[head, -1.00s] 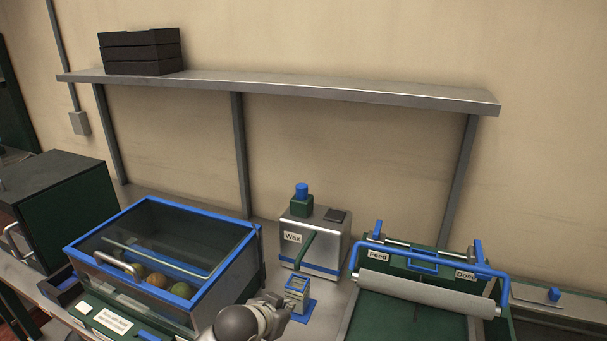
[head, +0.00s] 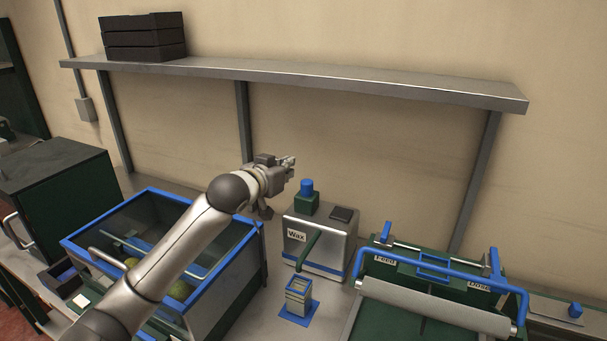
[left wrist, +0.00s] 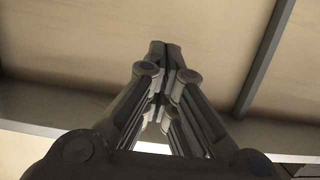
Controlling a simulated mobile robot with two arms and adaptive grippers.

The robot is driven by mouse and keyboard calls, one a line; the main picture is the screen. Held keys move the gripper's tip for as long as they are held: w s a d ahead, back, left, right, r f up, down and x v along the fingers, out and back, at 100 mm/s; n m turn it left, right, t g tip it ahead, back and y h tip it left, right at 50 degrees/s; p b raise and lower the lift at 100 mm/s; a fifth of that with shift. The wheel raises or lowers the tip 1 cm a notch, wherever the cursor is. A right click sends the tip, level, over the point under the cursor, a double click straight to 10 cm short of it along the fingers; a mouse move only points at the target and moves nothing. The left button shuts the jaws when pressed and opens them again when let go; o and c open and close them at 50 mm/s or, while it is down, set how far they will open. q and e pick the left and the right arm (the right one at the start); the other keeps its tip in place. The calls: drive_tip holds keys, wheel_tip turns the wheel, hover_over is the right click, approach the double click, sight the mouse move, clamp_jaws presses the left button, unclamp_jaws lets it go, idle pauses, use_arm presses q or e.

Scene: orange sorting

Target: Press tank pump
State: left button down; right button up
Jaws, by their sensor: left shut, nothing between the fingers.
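The wax tank (head: 318,240) is a grey metal box labelled "Wax" in the middle of the bench. Its pump is a blue knob (head: 306,187) on a green base (head: 306,204) on the tank's top left. A green spout (head: 309,250) slopes down from its front, above a small container (head: 298,294) on a blue plate. My left gripper (head: 291,161) is shut and empty, up and to the left of the blue knob, apart from it in the picture. The left wrist view shows the closed fingers (left wrist: 163,55) against the wall. My right gripper is not in view.
A glass-topped, blue-rimmed box (head: 247,221) with fruit stands left, partly behind my left arm. A green feed unit with a roller (head: 435,306) stands right. A metal shelf (head: 330,85) with black trays (head: 144,37) runs above the bench.

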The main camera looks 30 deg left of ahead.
use_arm(q)
drive_tip(key=p, duration=0.4)
hover_over(307, 193)
wheel_tip(307, 193, down, 2)
drive_tip(key=f, duration=0.1)
drive_tip(key=a+f+p, duration=0.1)
drive_tip(key=f, duration=0.1)
drive_tip(key=shift+s+f, duration=0.2)
drive_tip(key=shift+f, duration=0.6)
